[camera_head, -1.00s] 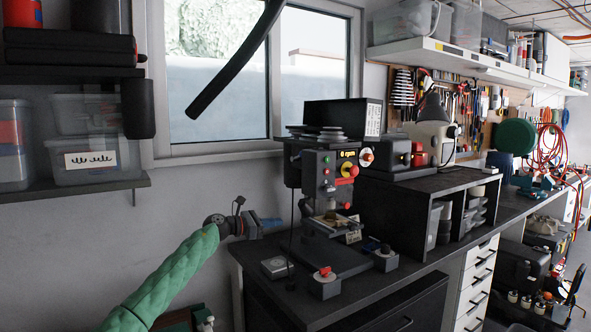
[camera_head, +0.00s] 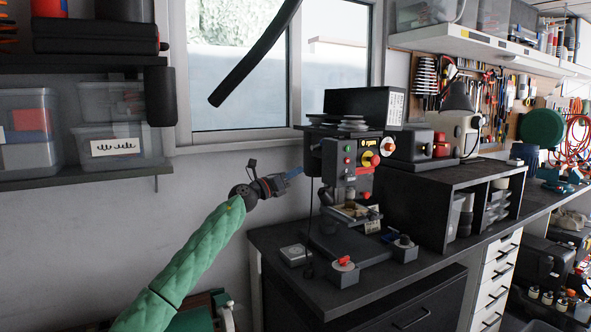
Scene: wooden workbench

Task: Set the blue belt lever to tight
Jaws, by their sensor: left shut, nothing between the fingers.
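The drill press (camera_head: 350,165) stands at the left end of the dark bench, with coloured buttons and knobs on its front. I cannot clearly make out a separate blue belt lever on it. My left gripper (camera_head: 292,174) reaches in from the left on a green-sleeved arm. My right gripper is not in view.
A red-knobbed box (camera_head: 344,270) and a small grey box (camera_head: 296,255) sit at the bench's front left. A black cable hangs beside the press. A dark cubby shelf (camera_head: 450,185) stands to the right. A dark pole crosses the window above.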

